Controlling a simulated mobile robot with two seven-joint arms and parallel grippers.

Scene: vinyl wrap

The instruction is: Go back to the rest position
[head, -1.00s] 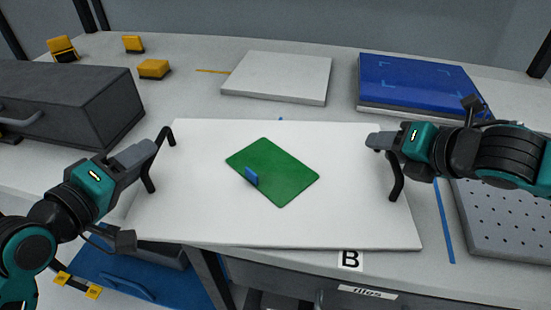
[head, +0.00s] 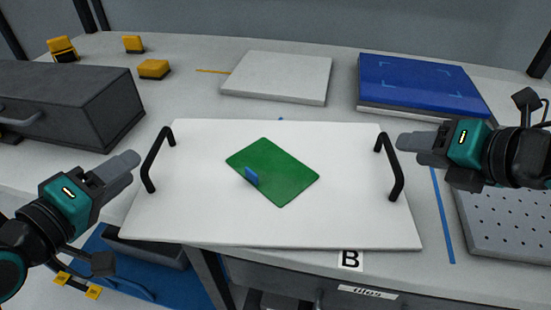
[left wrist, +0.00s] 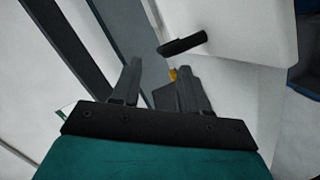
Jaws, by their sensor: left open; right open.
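A white board (head: 210,215) with a black handle at each end lies on the table and overhangs its front edge. A green sheet (head: 285,175) with a small blue piece (head: 251,177) on it lies on the board. My left gripper (head: 130,165) is open and empty, just left of the left handle (head: 158,158) and apart from it. In the left wrist view the left gripper's fingers (left wrist: 160,85) are spread, with the handle (left wrist: 183,46) beyond them. My right gripper (head: 408,142) is open and empty, to the right of the right handle (head: 396,170), not around it.
A dark grey drawer box (head: 65,105) stands at the left, with several yellow blocks (head: 153,69) behind. A white panel (head: 280,78) and a blue slab (head: 420,85) lie at the back. A perforated grey plate (head: 510,225) is at the right.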

